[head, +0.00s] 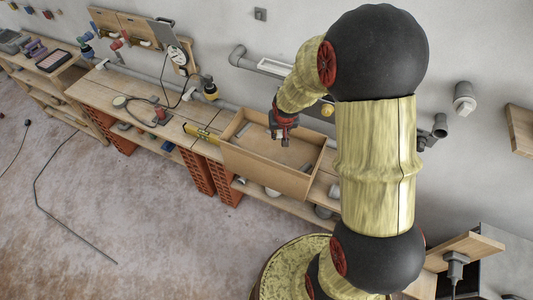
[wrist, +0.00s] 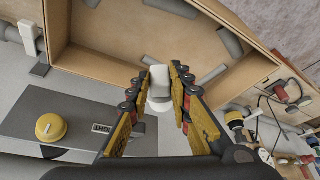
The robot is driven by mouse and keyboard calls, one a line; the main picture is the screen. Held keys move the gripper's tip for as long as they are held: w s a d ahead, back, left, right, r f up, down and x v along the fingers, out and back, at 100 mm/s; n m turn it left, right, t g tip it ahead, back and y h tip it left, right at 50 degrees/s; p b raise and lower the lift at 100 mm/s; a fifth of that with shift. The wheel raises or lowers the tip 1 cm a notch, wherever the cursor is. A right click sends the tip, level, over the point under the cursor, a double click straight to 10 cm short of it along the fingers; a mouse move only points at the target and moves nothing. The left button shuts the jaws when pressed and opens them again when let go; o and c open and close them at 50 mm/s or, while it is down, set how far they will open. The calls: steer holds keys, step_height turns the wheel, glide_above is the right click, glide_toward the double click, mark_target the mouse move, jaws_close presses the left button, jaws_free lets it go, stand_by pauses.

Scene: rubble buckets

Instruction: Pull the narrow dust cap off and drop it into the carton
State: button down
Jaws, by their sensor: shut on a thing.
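My gripper (head: 284,130) is over the carton (head: 262,173), a tan open box on the bench. In the wrist view its fingers (wrist: 160,90) are shut on a small whitish cap (wrist: 159,78), held between the fingertips. The cap is hidden or too small to tell in the head view. The inside of the carton (wrist: 105,68) lies beyond the fingertips in the wrist view. The cap appears above the carton's floor; its exact height is unclear.
Grey pieces (wrist: 230,42) lie in the carton. A yellow round cap (wrist: 50,127) sits on a grey panel beside it. A yellow level (head: 201,133) lies left of the carton. Pipes (head: 238,57) stick out from the wall behind. Floor (head: 130,210) before the bench is mostly clear.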

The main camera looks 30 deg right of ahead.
steer(key=c, duration=1.6)
jaws_free()
steer(key=shift+o, duration=0.3)
steer(key=v, duration=1.2)
steer(key=shift+a, duration=0.1)
